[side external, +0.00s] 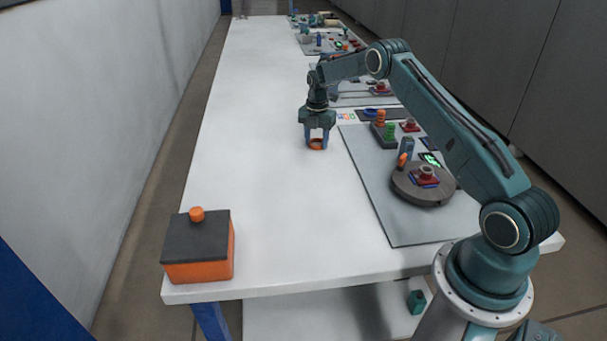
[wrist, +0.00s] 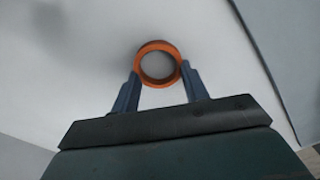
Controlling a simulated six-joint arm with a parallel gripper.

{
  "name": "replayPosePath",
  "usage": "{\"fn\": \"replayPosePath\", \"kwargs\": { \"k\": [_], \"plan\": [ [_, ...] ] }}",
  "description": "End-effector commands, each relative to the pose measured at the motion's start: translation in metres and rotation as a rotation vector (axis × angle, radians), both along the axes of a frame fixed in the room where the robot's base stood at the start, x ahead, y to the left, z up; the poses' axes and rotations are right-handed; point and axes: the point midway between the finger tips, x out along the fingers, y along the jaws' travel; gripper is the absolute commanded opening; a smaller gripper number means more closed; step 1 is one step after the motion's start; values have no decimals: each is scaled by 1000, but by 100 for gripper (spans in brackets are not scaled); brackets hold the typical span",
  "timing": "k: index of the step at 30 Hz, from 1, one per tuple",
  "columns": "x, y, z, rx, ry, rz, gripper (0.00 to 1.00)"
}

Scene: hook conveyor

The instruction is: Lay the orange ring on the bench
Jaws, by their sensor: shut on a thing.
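The orange ring (wrist: 143,52) is between my gripper's (wrist: 159,82) two blue fingers in the wrist view, and both fingertips touch its sides. The white bench shows through its hole. In the side external view the ring (side external: 316,144) is at the fingertips of my gripper (side external: 317,140), which points down. The ring is at or just above the white bench (side external: 270,190); I cannot tell whether it touches. My gripper is shut on the ring.
A grey mat (side external: 400,228) to the right carries a round dark turntable (side external: 424,195) and a block with orange and green pegs (side external: 383,134). An orange box with a dark lid (side external: 200,246) stands at the front left. The bench left of my gripper is clear.

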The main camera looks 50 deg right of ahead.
Motion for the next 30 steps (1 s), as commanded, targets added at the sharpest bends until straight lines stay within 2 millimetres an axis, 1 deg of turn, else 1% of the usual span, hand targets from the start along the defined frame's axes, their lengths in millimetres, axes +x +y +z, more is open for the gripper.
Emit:
{"fn": "replayPosePath", "kwargs": {
  "k": [8,9,11,12,13,19,20,21,22,30],
  "plan": [
    [-1,0,-2,2,2,0,23],
    [-1,0,-2,2,2,0,47],
    [-1,0,-2,2,2,0,58],
    [-1,0,-2,2,2,0,66],
    [-1,0,-2,2,2,0,70],
    [0,0,-1,1,1,0,70],
    [0,0,-1,1,1,0,76],
    [0,0,-1,1,1,0,84],
    [0,0,-1,1,1,0,88],
    [0,0,-1,0,1,0,88]
  ]
}}
